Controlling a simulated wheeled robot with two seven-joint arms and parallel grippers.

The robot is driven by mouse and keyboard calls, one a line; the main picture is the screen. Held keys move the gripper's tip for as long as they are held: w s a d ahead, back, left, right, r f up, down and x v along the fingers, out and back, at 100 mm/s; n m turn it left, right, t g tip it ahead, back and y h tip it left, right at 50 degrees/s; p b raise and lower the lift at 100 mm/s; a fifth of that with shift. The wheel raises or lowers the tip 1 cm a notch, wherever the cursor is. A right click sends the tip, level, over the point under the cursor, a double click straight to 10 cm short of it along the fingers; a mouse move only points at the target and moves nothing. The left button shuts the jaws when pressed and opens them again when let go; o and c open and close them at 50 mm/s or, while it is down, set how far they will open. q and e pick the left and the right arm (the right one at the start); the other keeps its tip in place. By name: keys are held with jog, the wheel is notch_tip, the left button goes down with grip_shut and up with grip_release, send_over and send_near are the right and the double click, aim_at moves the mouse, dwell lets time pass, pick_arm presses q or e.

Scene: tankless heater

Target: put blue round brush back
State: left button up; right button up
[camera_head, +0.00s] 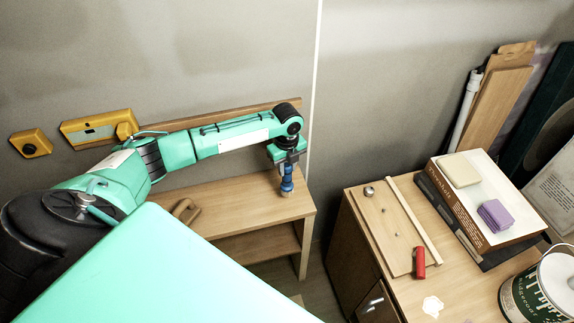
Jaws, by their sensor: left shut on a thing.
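The blue round brush (287,184) hangs below my left gripper (286,168) in the head view. The gripper points down and is shut on the brush's upper part. The brush is roughly upright, with a paler lower end close over the right end of the wooden shelf unit (235,205). I cannot tell whether it touches the top. My right gripper is not in view.
A wooden cabinet (338,254) at the right bears a board, a red object (420,262), a box with a purple sponge (495,215) and a paint can (541,291). A brown object (185,210) lies on the shelf's left. Yellow devices (97,127) hang on the wall.

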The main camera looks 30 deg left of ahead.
aim_at(287, 180)
pick_arm(q)
jog(key=shift+f+b, duration=1.4)
jog(key=shift+f, duration=1.65)
jog(key=shift+f+b, duration=0.3)
jog(key=shift+f, duration=0.25)
jog(key=o, duration=1.1)
jog(key=shift+o, duration=0.2)
notch_tip(287, 180, up, 13)
jog(key=b, duration=0.3)
jog(key=shift+f+b, duration=0.1)
jog(key=shift+b, duration=0.3)
jog(key=shift+r, duration=0.55)
